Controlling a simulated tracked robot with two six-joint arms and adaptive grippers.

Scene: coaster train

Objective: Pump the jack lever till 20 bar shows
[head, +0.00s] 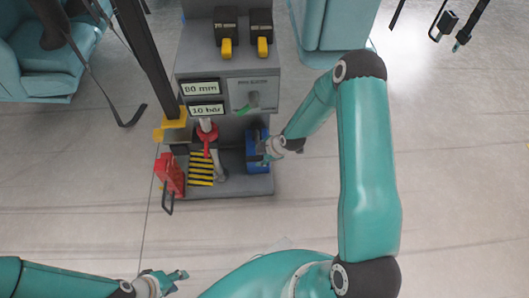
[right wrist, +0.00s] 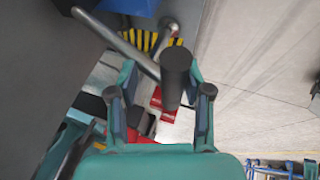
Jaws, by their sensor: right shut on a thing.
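The lower display (head: 206,109) on the grey console reads 10 bar. The blue jack unit (head: 252,136) stands at the right of the console's base. My right gripper (head: 264,148) is in front of it. In the right wrist view the jack lever is a grey rod with a dark round grip (right wrist: 175,76). The right gripper's fingers (right wrist: 162,96) are on both sides of this grip, shut on it. In the head view the gripper mostly hides the lever. My left gripper (head: 174,277) is empty at the bottom left, away from the console, its fingers apart.
The upper display (head: 200,88) seems to read 90 mm. A red clamp-like part (head: 207,134), yellow-black stripes (head: 201,168) and a red box (head: 170,173) stand left of the jack. Floor in front is clear.

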